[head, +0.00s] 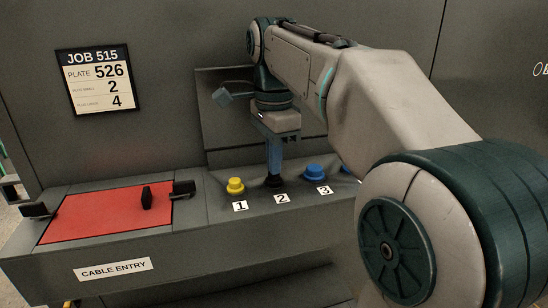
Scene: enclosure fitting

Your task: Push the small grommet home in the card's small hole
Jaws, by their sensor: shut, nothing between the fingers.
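My gripper (274,176) points straight down at the spot labelled 2 on the grey ledge, its blue fingers shut with nothing between them. Something dark shows at the fingertips; I cannot tell whether it is a black grommet or the fingertips themselves. A yellow grommet (235,186) stands by label 1, left of my gripper. A blue grommet (314,173) stands by label 3, to its right. The red plate (90,215) lies in the cable entry bay, well left of my gripper, with a black upright piece (146,198) on it. I can make out no hole in it.
A job card (95,80) on the wall reads plate 526, plug small 2, plug large 4. Black clamps stand at the plate's left (38,210) and right (184,188) edges. Another blue piece is mostly hidden behind my arm. The ledge between plate and yellow grommet is clear.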

